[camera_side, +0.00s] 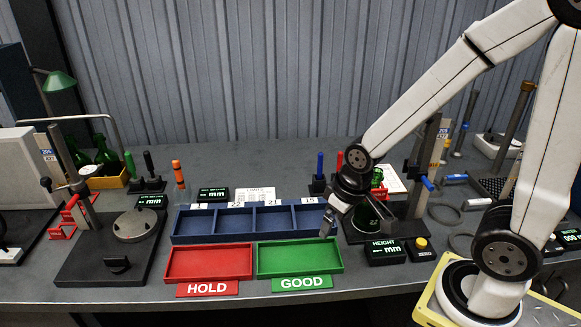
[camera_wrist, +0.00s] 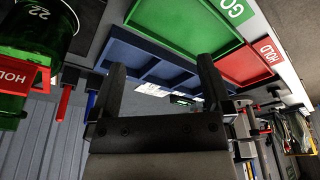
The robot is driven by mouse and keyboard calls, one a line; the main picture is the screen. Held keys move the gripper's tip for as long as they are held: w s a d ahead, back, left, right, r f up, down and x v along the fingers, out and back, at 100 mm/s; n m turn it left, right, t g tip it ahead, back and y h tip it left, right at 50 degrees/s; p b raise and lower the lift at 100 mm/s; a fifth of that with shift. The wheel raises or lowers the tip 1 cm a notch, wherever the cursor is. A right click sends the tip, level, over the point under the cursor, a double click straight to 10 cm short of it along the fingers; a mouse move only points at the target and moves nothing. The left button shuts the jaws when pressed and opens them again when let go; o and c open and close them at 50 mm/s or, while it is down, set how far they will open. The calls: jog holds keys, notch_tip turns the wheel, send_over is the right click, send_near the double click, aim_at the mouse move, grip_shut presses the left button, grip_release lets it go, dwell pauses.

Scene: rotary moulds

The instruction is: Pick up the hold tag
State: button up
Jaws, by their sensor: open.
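A red tag lettered HOLD (camera_wrist: 14,77) shows at the left of the wrist view. It overlaps the green glass bottle (camera_wrist: 38,38) marked 22; I cannot tell whether it hangs on it or stands in front. My gripper (camera_side: 328,224) is open and hangs above the right end of the blue tray. In the wrist view my gripper (camera_wrist: 161,66) has its fingers wide apart with nothing between them, well to the right of the tag.
A blue divided tray (camera_side: 215,240) stands behind a red HOLD tray (camera_side: 208,277) and a green GOOD tray (camera_side: 300,272). A height gauge display (camera_side: 384,252) and a yellow button (camera_side: 421,243) stand right of the trays. A dark stand (camera_side: 418,180) rises near my wrist.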

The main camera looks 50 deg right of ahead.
aim_at(381, 189)
jog(key=s+d+r+m+g, duration=0.1)
jog(key=d+r+m, duration=0.2)
jog(key=d, duration=0.1)
jog(key=s+d+r+m, duration=0.1)
jog(key=d+r+m, duration=0.1)
jog(key=d, duration=0.3)
jog(key=s+d+r+m+g, duration=0.1)
jog(key=d+r+m, duration=0.2)
jog(key=d, duration=0.2)
jog(key=shift+r+m+g, duration=0.3)
jog(key=shift+m, duration=0.1)
jog(key=shift+a+f, duration=0.1)
jog(key=shift+f, duration=1.25)
jog(key=shift+f, duration=0.15)
jog(key=shift+w+f, duration=0.15)
jog(key=shift+f, duration=1.1)
jog(key=shift+w+f, duration=0.1)
jog(key=shift+f, duration=1.1)
jog(key=c, duration=1.3)
jog(key=shift+c, duration=0.2)
jog(key=shift+r, duration=0.1)
